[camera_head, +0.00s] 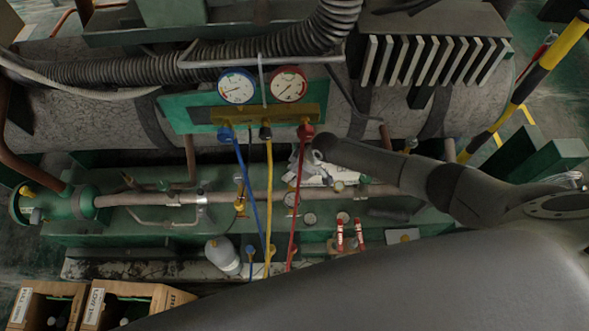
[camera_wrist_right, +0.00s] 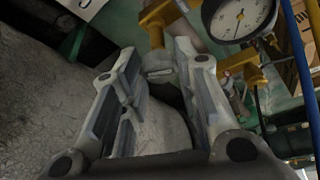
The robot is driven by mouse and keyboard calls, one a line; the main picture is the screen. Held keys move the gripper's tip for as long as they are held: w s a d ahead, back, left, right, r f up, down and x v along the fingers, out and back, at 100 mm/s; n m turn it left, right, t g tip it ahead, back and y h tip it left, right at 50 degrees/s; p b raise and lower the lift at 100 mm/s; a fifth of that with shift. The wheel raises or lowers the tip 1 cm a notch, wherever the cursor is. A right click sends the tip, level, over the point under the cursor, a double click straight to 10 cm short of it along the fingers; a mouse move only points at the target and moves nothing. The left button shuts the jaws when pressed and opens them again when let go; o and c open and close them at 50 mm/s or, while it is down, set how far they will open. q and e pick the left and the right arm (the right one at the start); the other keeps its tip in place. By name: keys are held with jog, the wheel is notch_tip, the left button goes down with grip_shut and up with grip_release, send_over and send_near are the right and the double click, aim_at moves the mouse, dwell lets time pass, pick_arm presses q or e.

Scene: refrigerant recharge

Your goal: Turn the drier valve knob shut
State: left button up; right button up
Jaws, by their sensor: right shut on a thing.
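My right arm comes in from the right in the head view. Its gripper (camera_head: 302,165) is over the pipework below the gauge manifold, and its fingers are partly covered by the arm and the red hose. In the right wrist view, the gripper (camera_wrist_right: 158,62) has its two fingers on either side of a grey knob (camera_wrist_right: 158,73). The knob sits at the end of a yellow valve body (camera_wrist_right: 155,32) and is held between the fingers. In the head view I cannot make out this knob. My left gripper is not in view.
A manifold with a blue gauge (camera_head: 237,86) and a red gauge (camera_head: 288,84) hangs above. Blue, yellow (camera_head: 269,190) and red hoses drop close to the gripper. A dial gauge (camera_wrist_right: 238,18) is beside the valve. Wooden boxes (camera_head: 125,302) stand at the lower left.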

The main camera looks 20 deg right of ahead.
jog(key=m+p, duration=0.2)
jog(key=m+h+p, duration=0.1)
jog(key=shift+s+a+r+m+t, duration=0.15)
jog(key=shift+a+r+m+t, duration=0.1)
jog(key=shift+m+t, duration=0.15)
jog(key=m+p, duration=0.1)
jog(key=m+h+p, duration=0.1)
jog(key=m, duration=0.1)
jog(key=shift+a+f+m+h, duration=0.15)
jog(key=shift+m+h, duration=0.15)
jog(key=shift+a+f+m+h+p, duration=0.1)
jog(key=shift+m+h+p, duration=0.35)
jog(key=shift+m, duration=0.75)
jog(key=shift+m+h, duration=0.55)
jog(key=shift+m, duration=0.75)
jog(key=o, duration=1)
